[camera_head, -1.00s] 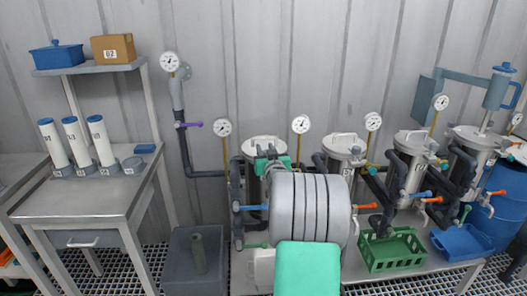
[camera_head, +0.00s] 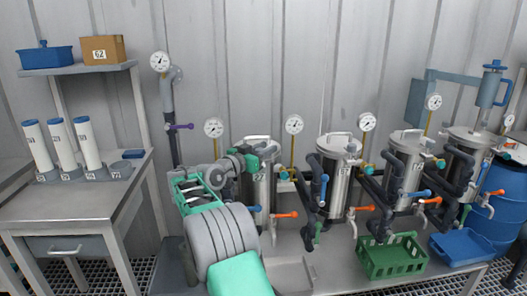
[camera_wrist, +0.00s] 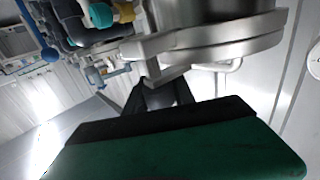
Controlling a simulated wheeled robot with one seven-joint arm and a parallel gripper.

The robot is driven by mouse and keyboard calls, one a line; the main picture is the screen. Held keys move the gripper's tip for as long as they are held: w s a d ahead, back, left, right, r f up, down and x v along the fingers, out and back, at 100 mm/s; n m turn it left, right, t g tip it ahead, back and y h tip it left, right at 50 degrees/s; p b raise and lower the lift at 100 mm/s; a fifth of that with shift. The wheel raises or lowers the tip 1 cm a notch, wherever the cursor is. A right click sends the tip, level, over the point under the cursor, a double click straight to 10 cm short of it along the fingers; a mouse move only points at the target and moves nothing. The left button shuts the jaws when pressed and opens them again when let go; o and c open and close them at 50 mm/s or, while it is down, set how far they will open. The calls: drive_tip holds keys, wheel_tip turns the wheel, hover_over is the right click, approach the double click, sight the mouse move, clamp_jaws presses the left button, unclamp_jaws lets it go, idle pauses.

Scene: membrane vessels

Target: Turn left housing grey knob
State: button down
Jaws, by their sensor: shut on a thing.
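The left housing (camera_head: 263,187) is a steel cylinder with a lid handle, at the left end of the row of vessels. My arm stands in front of its left side in the head view and hides part of its piping. In the wrist view the housing's steel clamp rim (camera_wrist: 215,42) fills the upper middle. My gripper (camera_wrist: 160,92) has its dark fingers just below the rim's clamp lug, shut on a grey knob (camera_wrist: 160,99). Most of the knob is hidden by the fingers and the green gripper body.
More steel housings (camera_head: 338,178) with dark pipes and orange and blue valve handles stand close on the right. A green crate (camera_head: 393,262) and a blue tray (camera_head: 460,249) lie in front. A steel table (camera_head: 75,205) with white tubes stands at left.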

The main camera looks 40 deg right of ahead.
drive_tip(key=shift+s+m+g+p, duration=0.2)
drive_tip(key=shift+m+g+p, duration=0.75)
drive_tip(key=shift+g, duration=0.45)
drive_tip(key=shift+s+f, duration=0.1)
drive_tip(key=c, duration=1.1)
unclamp_jaws()
drive_tip(key=shift+d, duration=0.15)
drive_tip(key=shift+o, duration=0.2)
